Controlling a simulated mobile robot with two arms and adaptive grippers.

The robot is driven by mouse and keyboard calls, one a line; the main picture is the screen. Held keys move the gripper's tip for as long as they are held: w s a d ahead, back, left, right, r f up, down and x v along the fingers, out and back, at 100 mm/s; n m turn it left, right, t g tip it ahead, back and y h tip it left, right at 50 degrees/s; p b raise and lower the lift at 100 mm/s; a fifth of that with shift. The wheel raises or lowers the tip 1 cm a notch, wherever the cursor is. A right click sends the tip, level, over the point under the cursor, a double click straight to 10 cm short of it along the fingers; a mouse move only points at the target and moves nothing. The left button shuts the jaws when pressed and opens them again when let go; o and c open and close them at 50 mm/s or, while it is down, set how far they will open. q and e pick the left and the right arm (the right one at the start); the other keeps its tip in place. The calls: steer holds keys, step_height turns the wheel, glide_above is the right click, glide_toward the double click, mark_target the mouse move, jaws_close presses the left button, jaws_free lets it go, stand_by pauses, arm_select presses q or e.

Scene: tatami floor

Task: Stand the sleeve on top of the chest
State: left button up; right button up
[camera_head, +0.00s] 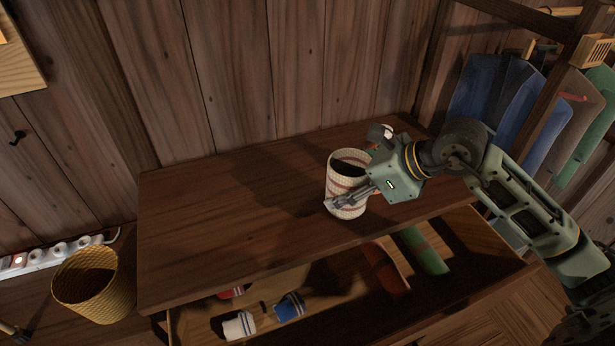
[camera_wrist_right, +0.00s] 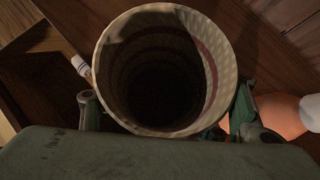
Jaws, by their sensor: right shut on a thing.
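The sleeve (camera_head: 341,183) is a pale woven cylinder with reddish bands and a dark open mouth. It is upright, over the right part of the top of the wooden chest (camera_head: 230,215). I cannot tell whether its base touches the top. My right gripper (camera_head: 350,196) is shut on the sleeve from the right, with its fingers at the sleeve's sides. In the right wrist view the sleeve (camera_wrist_right: 214,62) is seen into its mouth, between the fingers (camera_wrist_right: 168,118).
The chest's open drawer (camera_head: 460,292) holds a white cup (camera_head: 239,326), a blue cup (camera_head: 289,307), and red and green items. A yellow basket (camera_head: 90,288) stands left. The chest top's left part is clear.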

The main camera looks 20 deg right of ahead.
mark_target(351, 158)
steer(key=shift+m+t+h, duration=0.4)
steer(key=shift+m, duration=0.3)
steer(key=w+d, duration=0.1)
steer(key=w+d+r+p, duration=0.1)
steer(key=w+d+r, duration=0.1)
steer(key=w, duration=0.1)
steer(key=shift+r+p, duration=0.25)
steer(key=shift+p, duration=0.05)
steer(key=shift+w+r, duration=0.1)
steer(key=shift+w, duration=0.3)
steer(key=shift+w+a+p, duration=0.1)
steer(key=shift+w+p, duration=0.15)
steer(key=shift+p, duration=0.1)
steer(key=w+a+f+p, duration=0.1)
steer(key=a+f, duration=0.1)
steer(key=a, duration=0.1)
steer(key=w+a+f+p, duration=0.1)
steer(key=w+a+f, duration=0.1)
steer(key=a, duration=0.1)
steer(key=w+a+f+p, duration=0.1)
steer(key=a+f+p, duration=0.1)
steer(key=a, duration=0.1)
steer(key=shift+w+a+f, duration=0.2)
steer(key=shift+a+f, duration=0.15)
steer(key=shift+a, duration=0.05)
step_height(351, 158, down, 4)
steer(key=shift+r+p, duration=0.2)
steer(key=shift+p, duration=0.65)
steer(key=shift+f, duration=0.3)
steer(key=shift+f, duration=0.1)
